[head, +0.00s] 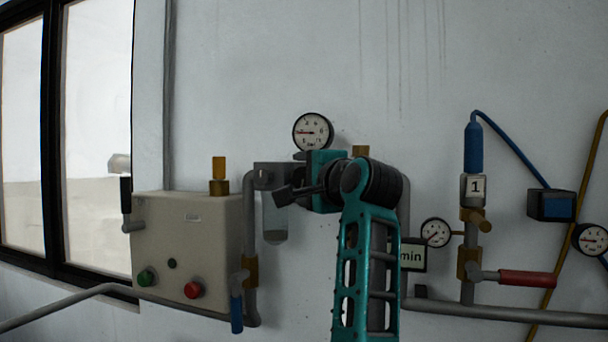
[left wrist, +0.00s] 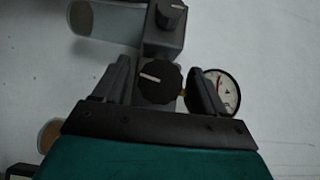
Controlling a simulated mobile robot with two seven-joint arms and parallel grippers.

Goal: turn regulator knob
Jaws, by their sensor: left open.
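In the left wrist view, a black ribbed regulator knob (left wrist: 158,83) with a white pointer line sits on a dark grey body. My left gripper (left wrist: 160,70) is open, with one finger on each side of this knob. I cannot tell whether the fingers touch it. In the head view my left gripper (head: 318,180) is in front of the regulator, below a round gauge (head: 312,132), and my arm hides the knob. My right gripper is not in view.
A clear filter bowl (head: 274,222) hangs left of my gripper. A beige box (head: 188,250) with green and red buttons is farther left. A pipe with a red-handled valve (head: 528,279) and a small gauge (head: 436,232) are on the right. The wall above is clear.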

